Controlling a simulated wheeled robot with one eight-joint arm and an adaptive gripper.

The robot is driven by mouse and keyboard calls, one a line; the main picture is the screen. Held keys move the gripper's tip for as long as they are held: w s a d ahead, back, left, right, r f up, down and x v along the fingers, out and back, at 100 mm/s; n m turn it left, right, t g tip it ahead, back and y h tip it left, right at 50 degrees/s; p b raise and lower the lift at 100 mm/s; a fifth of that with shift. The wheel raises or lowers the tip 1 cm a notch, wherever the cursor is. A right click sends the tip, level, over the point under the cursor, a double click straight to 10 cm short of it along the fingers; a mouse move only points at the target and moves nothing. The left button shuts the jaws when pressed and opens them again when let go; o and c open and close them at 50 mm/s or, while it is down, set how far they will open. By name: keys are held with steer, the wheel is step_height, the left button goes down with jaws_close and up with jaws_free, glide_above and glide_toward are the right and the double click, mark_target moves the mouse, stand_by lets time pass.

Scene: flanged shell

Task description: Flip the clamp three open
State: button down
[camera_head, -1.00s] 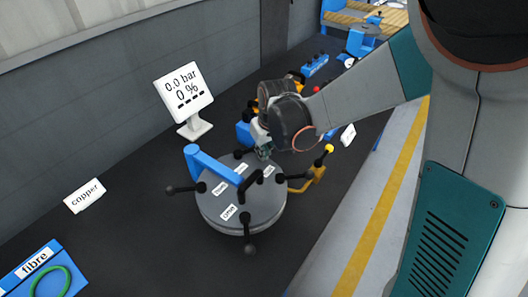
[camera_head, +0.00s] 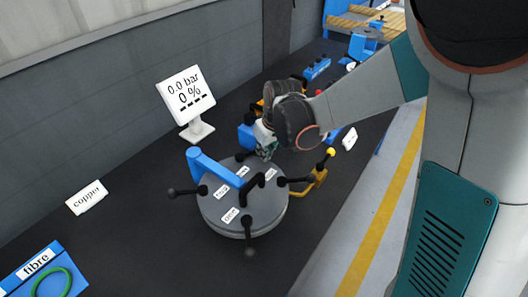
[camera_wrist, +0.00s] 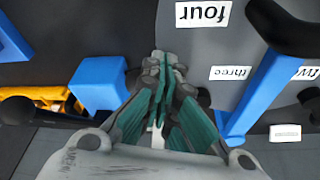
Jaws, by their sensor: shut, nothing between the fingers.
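The grey round lid (camera_head: 262,213) of the shell has black-knobbed clamps around its rim and number labels on top. The label "three" (camera_wrist: 230,73) lies right of my fingertips in the wrist view, with "four" (camera_wrist: 203,13) above it. My gripper (camera_head: 267,154) is at the lid's far edge, pointing down; in the wrist view its fingers (camera_wrist: 164,62) are together and empty. Clamp three (camera_head: 244,155) shows as a dark handle left of my gripper; in the wrist view a dark part (camera_wrist: 203,97) sits partly behind the fingers. I cannot tell whether they touch it.
A blue lifting arm (camera_head: 213,168) reaches over the lid close beside my gripper, joined near the black lid handle (camera_head: 252,188). Blue blocks (camera_wrist: 97,86) and a yellow part (camera_wrist: 45,97) stand close by. A display (camera_head: 186,95) reads 0.0 bar, 0 %.

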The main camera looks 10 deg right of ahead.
steer(key=shift+w, duration=0.15)
steer(key=w+n, duration=0.2)
steer(key=n, duration=0.1)
steer(key=shift+w+n+g+y, duration=0.15)
steer(key=shift+n+g+y, duration=0.15)
steer(key=shift+y, duration=0.1)
steer(key=w+n, duration=0.1)
steer(key=w+a+n, duration=0.1)
steer(key=n, duration=0.1)
steer(key=shift+w+n+g+y, duration=0.1)
steer(key=shift+n+g+y, duration=0.2)
steer(key=shift+g, duration=0.1)
steer(key=w+a+n, duration=0.1)
steer(key=n, duration=0.1)
steer(key=w+a+n+g+p, duration=0.1)
steer(key=n, duration=0.1)
steer(key=shift+w+a+n, duration=0.2)
steer(key=shift+a+n, duration=0.05)
steer(key=shift+n, duration=0.05)
steer(key=shift+a, duration=0.1)
